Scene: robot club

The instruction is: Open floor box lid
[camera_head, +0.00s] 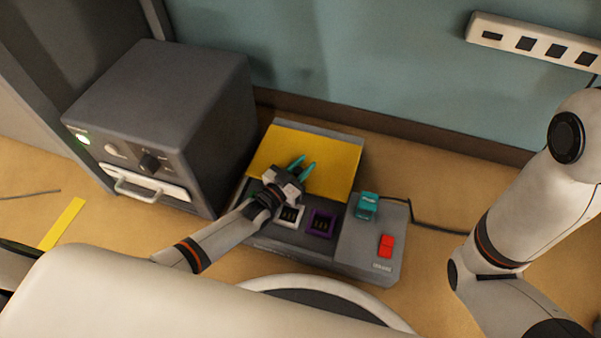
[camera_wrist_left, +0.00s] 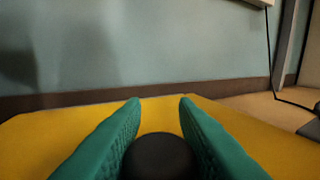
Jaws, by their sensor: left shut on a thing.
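The floor box (camera_head: 372,250) is a grey unit on the floor with a yellow lid (camera_head: 330,162) over its back part. I cannot tell whether the lid is raised. My left gripper (camera_head: 304,166), with teal fingers, reaches over the lid from the front left. In the left wrist view its fingers are on either side of a round black knob (camera_wrist_left: 160,156), shut on it, above the yellow lid (camera_wrist_left: 275,140). The knob is hidden in the head view. My right gripper is out of view.
A pale socket (camera_head: 290,214) and a purple-framed socket (camera_head: 321,224) lie in front of the lid. A teal switch (camera_head: 367,205) and a red switch (camera_head: 386,245) sit at right. A grey cabinet (camera_head: 165,110) stands close on the left; the wall is behind.

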